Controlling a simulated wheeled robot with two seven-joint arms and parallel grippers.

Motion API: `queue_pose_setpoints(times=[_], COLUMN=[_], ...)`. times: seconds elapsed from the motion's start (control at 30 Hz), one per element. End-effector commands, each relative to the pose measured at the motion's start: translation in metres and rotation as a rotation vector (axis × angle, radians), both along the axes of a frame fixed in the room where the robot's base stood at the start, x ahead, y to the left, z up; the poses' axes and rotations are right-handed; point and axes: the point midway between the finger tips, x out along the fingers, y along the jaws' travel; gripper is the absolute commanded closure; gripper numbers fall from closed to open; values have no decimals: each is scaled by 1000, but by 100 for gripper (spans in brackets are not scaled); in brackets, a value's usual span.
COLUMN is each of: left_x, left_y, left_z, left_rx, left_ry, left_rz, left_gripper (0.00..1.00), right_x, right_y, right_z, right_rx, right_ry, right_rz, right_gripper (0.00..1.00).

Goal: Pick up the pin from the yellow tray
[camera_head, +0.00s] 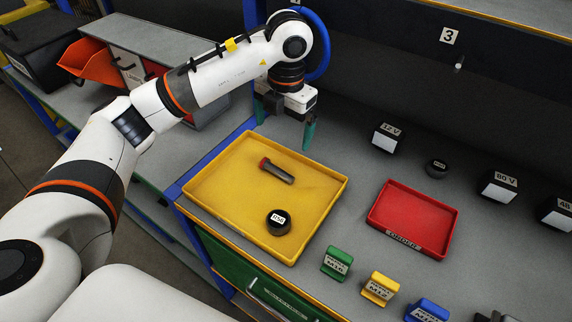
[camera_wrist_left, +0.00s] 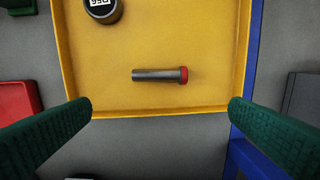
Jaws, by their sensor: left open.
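The pin (camera_head: 277,171) is a dark grey metal rod with a red head. It lies on its side in the upper part of the yellow tray (camera_head: 318,234). In the left wrist view the pin (camera_wrist_left: 160,75) lies crosswise with its red head to the right, near the tray's lower edge (camera_wrist_left: 150,113). My left gripper (camera_head: 284,127) is above the counter just beyond the tray's far edge. Its green fingers are wide apart and nothing is between them. In the wrist view the fingertips (camera_wrist_left: 160,108) stand either side of the pin, not touching it. My right gripper is not in view.
A round black weight (camera_head: 279,222) sits in the tray's front part. A red tray (camera_head: 412,218) stands to the right. Green (camera_head: 336,263), yellow (camera_head: 380,289) and blue (camera_head: 427,311) labelled blocks line the front. Black labelled cubes (camera_head: 387,138) stand at the back. An orange bin (camera_head: 92,64) is left.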

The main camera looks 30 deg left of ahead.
Motion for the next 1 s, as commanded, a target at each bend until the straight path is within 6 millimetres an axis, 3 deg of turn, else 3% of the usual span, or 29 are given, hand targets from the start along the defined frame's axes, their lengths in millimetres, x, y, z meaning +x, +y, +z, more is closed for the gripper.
queue_pose_setpoints(times=[0.07, 0.37, 0.47, 0.7, 0.83, 1.0], left_x=[-1, -1, -1, 1, 1, 2], left_y=[2, 5, 5, 7, 9, 9], left_z=[-8, -55, -63, -89, -108, -116], left_rx=[6, 3, 2, 0, 1, 1], left_ry=[6, 6, 4, 7, 5, 2], left_rz=[2, -1, -1, -1, -2, -2], left_gripper=[0, 0, 0, 0, 0, 0], right_x=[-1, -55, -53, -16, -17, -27], right_y=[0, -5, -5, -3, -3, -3], right_z=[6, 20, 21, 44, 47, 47], right_rx=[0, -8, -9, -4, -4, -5], right_ry=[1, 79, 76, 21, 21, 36], right_rz=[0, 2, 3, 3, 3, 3], right_gripper=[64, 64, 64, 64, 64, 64])
